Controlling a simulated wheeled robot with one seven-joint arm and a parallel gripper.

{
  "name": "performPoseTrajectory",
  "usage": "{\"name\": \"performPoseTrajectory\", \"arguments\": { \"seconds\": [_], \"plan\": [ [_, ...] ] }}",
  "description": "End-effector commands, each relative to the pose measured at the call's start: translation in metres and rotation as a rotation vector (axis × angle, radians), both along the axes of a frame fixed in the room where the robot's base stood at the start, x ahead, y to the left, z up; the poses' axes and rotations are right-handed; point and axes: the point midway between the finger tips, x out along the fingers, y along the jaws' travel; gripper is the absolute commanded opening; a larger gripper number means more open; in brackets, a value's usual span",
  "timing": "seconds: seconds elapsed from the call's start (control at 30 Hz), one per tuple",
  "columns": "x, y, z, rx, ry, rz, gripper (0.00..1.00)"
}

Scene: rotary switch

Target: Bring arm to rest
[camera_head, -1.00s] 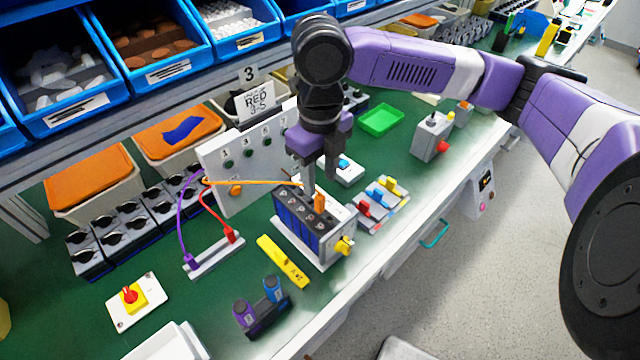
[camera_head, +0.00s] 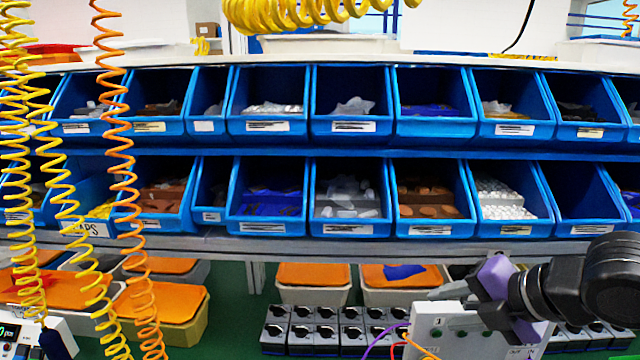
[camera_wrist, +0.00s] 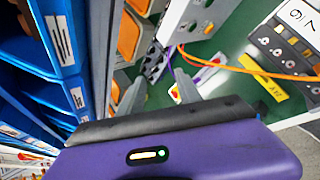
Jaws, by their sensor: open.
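My arm's black wrist joint (camera_head: 612,280) and purple gripper body (camera_head: 497,276) show at the lower right of the head view. The gripper is turned sideways, pointing left, above and in front of the white numbered panel (camera_head: 455,328). In the wrist view my gripper (camera_wrist: 158,88) has its two grey fingers apart with nothing between them. The dark rotary switch block (camera_wrist: 285,48) shows at the upper right of the wrist view, apart from the fingers. It is not visible in the head view.
A shelf of blue bins (camera_head: 350,120) spans the head view; bins also stand close at left in the wrist view (camera_wrist: 58,40). Coiled yellow and orange hoses (camera_head: 120,150) hang at left. Black knob boxes (camera_head: 315,330) and orange-lidded tubs (camera_head: 313,274) stand below.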

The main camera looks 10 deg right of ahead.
Motion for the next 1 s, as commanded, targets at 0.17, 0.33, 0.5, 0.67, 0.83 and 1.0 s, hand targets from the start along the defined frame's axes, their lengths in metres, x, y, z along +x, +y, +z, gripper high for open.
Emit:
{"name": "performPoseTrajectory", "arguments": {
  "seconds": [0.17, 0.33, 0.5, 0.67, 0.83, 1.0],
  "plan": [
    [0.044, 0.056, 0.083, 0.43, -0.285, -0.116, 0.41],
    [0.054, 0.079, 0.154, 0.848, -0.475, -0.19, 0.41],
    [0.045, 0.077, 0.198, 1.229, -0.601, -0.253, 0.41],
    [0.028, 0.063, 0.209, 1.541, -0.678, -0.318, 0.41],
    [0.005, 0.045, 0.193, 1.813, -0.73, -0.404, 0.41],
    [-0.022, 0.035, 0.155, 2.012, -0.758, -0.509, 0.41]
  ]
}}
